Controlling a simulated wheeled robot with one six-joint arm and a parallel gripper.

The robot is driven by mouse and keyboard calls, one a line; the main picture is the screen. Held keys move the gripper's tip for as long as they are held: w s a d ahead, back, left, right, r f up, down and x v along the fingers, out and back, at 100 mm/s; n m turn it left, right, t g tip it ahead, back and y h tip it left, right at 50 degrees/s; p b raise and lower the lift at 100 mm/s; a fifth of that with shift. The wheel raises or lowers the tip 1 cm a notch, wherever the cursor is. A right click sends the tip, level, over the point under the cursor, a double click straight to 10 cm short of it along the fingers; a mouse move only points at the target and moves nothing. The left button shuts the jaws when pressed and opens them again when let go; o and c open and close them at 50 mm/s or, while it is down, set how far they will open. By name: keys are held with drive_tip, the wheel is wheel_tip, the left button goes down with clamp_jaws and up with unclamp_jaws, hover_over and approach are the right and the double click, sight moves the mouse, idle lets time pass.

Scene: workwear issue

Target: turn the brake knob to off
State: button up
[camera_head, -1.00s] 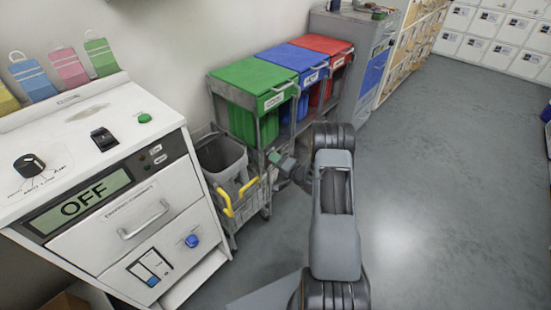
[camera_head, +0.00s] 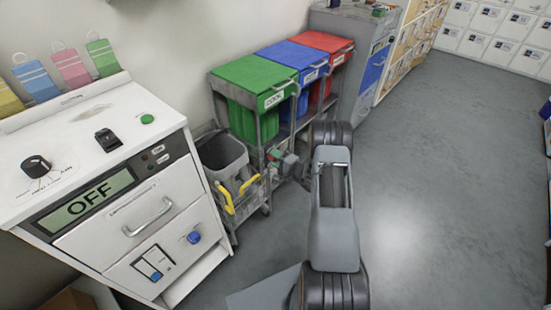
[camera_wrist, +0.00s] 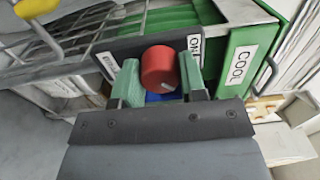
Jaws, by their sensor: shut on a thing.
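The red brake knob (camera_wrist: 158,67) sits on a dark plate (camera_wrist: 128,45) on the cart in the wrist view. A pale mark shows on its lower side. My gripper (camera_wrist: 155,82) is shut on the knob, with a green pad on each side of it. A white label (camera_wrist: 194,45) reading ON is at the plate's right; another label (camera_wrist: 109,64) at its left is partly hidden by the jaw. In the head view my gripper (camera_head: 283,161) is at the cart's near side, and the knob is too small there to read its setting.
The cart holds green (camera_head: 254,85), blue (camera_head: 292,57) and red (camera_head: 322,46) lidded bins. A grey bucket (camera_head: 222,160) with yellow handles stands beside it. A white cabinet (camera_head: 150,205) with an OFF display is at left. Floor at right is clear.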

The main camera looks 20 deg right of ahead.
drive_tip(key=o, duration=0.9)
drive_tip(key=p+v, duration=0.1)
drive_tip(key=v, duration=1.2)
drive_tip(key=shift+s+d+p, duration=0.2)
drive_tip(key=shift+s+p, duration=0.2)
